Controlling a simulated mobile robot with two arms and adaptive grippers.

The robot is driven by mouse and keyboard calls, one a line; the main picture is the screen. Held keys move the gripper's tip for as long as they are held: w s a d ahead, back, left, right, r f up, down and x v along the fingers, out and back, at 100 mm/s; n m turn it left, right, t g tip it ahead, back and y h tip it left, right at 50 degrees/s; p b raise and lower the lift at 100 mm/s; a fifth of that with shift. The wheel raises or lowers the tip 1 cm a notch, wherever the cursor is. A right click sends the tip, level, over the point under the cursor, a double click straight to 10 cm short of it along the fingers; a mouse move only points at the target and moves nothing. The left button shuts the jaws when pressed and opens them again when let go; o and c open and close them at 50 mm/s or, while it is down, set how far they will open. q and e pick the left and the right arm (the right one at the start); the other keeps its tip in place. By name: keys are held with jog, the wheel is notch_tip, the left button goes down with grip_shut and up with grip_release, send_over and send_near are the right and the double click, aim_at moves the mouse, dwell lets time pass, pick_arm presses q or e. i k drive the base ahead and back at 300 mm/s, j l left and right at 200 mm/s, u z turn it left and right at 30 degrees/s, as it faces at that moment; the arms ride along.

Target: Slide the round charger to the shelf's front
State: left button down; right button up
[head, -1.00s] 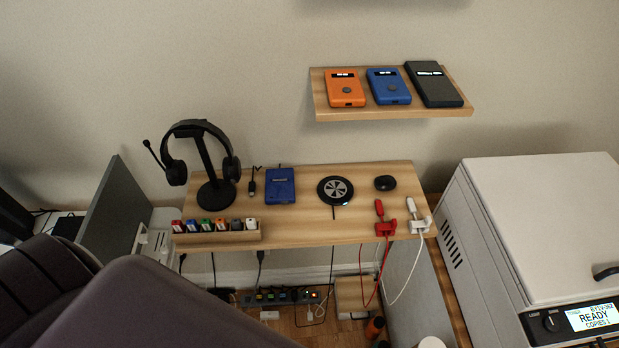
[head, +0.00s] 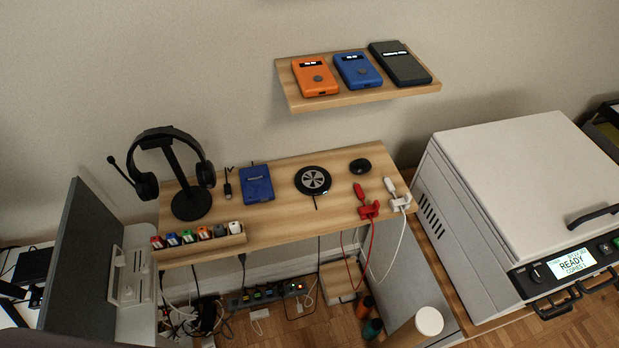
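The round charger (head: 313,180) is a black disc with a pale fan-like pattern on top. It lies flat near the middle of the wooden shelf (head: 285,220), between a blue box and a small black round object. A short dark cable runs from it toward the shelf's front edge. Neither of my grippers shows in the head view.
A headset on a stand (head: 190,180), a blue box (head: 257,183) and a rack of small colored blocks (head: 200,247) fill the left. A black puck (head: 360,166) and red clip (head: 369,208) are right. A printer (head: 520,190) stands beyond. An upper shelf (head: 365,97) holds three devices.

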aim_at(311, 181)
jog(key=k+l, duration=0.1)
jog(key=l, duration=0.25)
jog(key=k+l, duration=0.1)
jog(key=l, duration=0.3)
jog(key=k+l, duration=0.1)
jog(key=l, duration=0.25)
jog(key=k+l+u, duration=0.1)
jog(key=l, duration=0.3)
jog(key=k+l, duration=0.1)
jog(key=l, duration=0.25)
